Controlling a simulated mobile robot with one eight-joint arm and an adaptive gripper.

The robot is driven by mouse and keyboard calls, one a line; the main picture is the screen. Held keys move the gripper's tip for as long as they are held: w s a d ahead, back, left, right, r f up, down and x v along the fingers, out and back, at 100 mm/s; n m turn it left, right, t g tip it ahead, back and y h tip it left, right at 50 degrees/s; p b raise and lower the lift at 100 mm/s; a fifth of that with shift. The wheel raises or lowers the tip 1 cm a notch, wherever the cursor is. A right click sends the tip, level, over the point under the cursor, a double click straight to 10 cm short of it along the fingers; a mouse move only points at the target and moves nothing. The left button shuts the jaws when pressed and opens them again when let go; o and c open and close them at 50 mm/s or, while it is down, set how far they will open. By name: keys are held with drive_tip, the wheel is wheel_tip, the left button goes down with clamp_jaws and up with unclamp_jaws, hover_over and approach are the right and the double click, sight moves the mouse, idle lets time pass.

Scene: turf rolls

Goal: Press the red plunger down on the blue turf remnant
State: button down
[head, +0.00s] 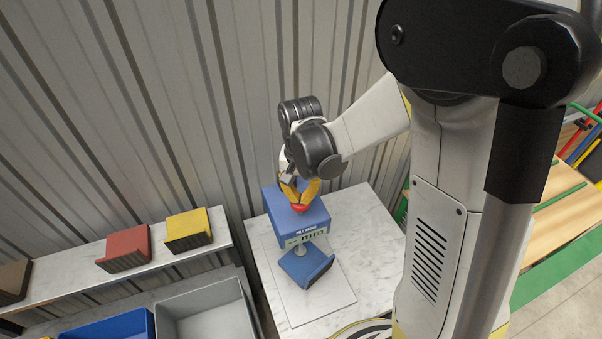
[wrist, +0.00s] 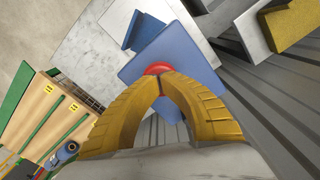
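The red plunger (head: 299,208) sits on top of a blue gauge (head: 308,223) with a display on its front. It also shows in the wrist view (wrist: 157,68) as a red cap. The blue turf remnant (head: 306,268) lies on a pale plate below the gauge's front, under its small round foot. It shows partly in the wrist view (wrist: 144,31), beyond the gauge. My gripper (head: 302,200) points down at the plunger, its yellow fingertips together with nothing between them. The tips are at the plunger and hide part of it; I cannot tell how firmly they touch.
The gauge stands on a white marble-look table (head: 376,226). A shelf at left holds a red remnant (head: 124,247) and a yellow remnant (head: 188,229). Below are a grey bin (head: 208,312) and a blue bin (head: 110,328). A corrugated wall (head: 130,120) rises close behind.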

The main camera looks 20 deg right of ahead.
wheel_tip(320, 180, up, 15)
drive_tip(key=p, duration=1)
idle(0.4)
